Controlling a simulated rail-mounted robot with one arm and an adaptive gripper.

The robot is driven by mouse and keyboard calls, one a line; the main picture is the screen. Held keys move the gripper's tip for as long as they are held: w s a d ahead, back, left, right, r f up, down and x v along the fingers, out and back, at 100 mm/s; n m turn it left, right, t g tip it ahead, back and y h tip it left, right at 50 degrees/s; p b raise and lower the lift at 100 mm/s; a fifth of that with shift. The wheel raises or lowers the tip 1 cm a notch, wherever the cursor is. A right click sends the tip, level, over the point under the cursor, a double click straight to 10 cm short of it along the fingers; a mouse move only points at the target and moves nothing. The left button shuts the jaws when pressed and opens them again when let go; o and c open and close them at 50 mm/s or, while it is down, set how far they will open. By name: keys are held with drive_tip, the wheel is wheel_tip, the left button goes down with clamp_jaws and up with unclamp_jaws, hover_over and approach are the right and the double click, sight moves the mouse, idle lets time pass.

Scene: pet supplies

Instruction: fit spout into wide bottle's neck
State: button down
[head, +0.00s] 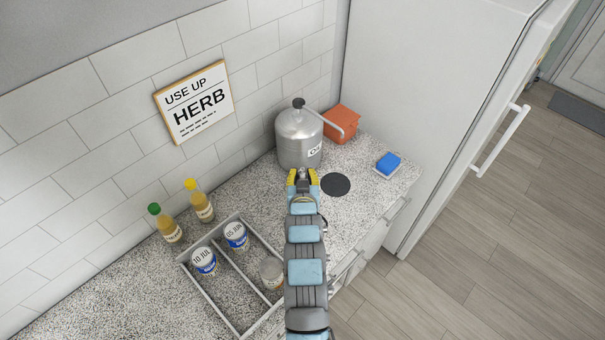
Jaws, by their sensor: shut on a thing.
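A wide silver metal vessel (297,146) stands upright at the back of the counter, with a black knob on top and a label partly showing. A thin grey curved tube (328,122) runs from near its top to the right and bends down; I cannot tell whether it is fixed there. My gripper (303,178) is in front of the vessel's lower part in this view, its yellow fingers either side of a small dark grey thing. It is too small and too covered to tell if that is the spout. I cannot tell whether the gripper touches the vessel.
A grey divided tray (186,260) holds two labelled jars (236,236) and a clear jar (271,272). Green-capped (165,224) and yellow-capped (199,201) bottles stand by the wall. An orange box (342,121), dark disc (335,184) and blue sponge (387,164) lie right, near the fridge (430,90).

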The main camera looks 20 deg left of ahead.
drive_tip(key=shift+f, duration=0.55)
drive_tip(key=c, duration=0.8)
unclamp_jaws()
drive_tip(key=shift+c, duration=0.2)
drive_tip(key=shift+s, duration=0.1)
drive_tip(key=v, duration=1.2)
